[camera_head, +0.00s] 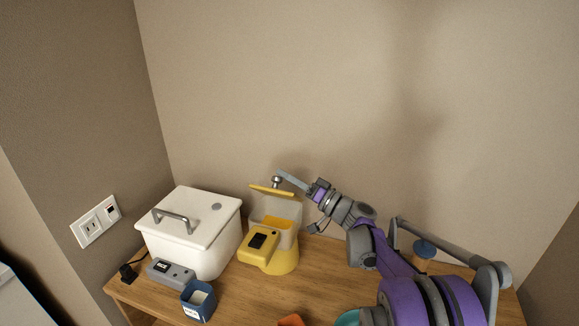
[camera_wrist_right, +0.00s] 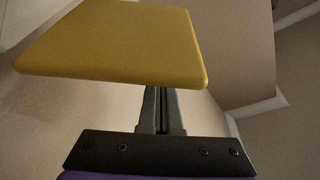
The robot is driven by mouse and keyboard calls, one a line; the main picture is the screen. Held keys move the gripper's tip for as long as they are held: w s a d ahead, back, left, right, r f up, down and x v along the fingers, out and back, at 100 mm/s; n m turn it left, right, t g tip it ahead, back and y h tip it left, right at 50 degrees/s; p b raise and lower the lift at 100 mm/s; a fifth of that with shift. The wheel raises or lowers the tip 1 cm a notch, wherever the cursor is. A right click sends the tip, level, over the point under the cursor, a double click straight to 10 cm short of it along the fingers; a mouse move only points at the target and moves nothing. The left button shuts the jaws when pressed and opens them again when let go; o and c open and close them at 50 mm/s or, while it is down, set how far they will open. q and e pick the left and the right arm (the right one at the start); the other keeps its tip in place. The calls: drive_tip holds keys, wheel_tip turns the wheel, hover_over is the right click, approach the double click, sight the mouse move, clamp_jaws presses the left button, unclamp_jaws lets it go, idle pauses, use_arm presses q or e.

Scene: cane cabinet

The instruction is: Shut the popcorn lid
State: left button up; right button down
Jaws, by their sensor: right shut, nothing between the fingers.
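The yellow popcorn machine (camera_head: 268,256) stands on the wooden cabinet top, right of a white box. Its yellow lid (camera_head: 270,190) is tilted up and open above the clear upper part (camera_head: 272,210). My right gripper (camera_head: 278,178) is at the lid's back edge in the head view, shut and empty. In the right wrist view the lid (camera_wrist_right: 125,42) fills the upper left, and the shut fingers (camera_wrist_right: 160,100) reach up to its edge, their tips hidden by it. I cannot tell whether they touch. My left gripper is not in view.
A white box (camera_head: 180,225) with a grey handle stands to the left. A blue cup (camera_head: 198,302) and a grey device (camera_head: 170,271) stand in front of it. A blue round thing (camera_head: 424,249) is behind my right arm. The wall is close behind.

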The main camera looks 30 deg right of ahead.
drive_tip(key=shift+s+a+f+n+y, duration=0.25)
drive_tip(key=shift+s+a+n+y, duration=0.15)
drive_tip(key=shift+n, duration=0.3)
drive_tip(key=shift+s+a+f, duration=0.3)
drive_tip(key=shift+a+f, duration=0.05)
drive_tip(key=shift+a, duration=0.05)
drive_tip(key=shift+f, duration=0.1)
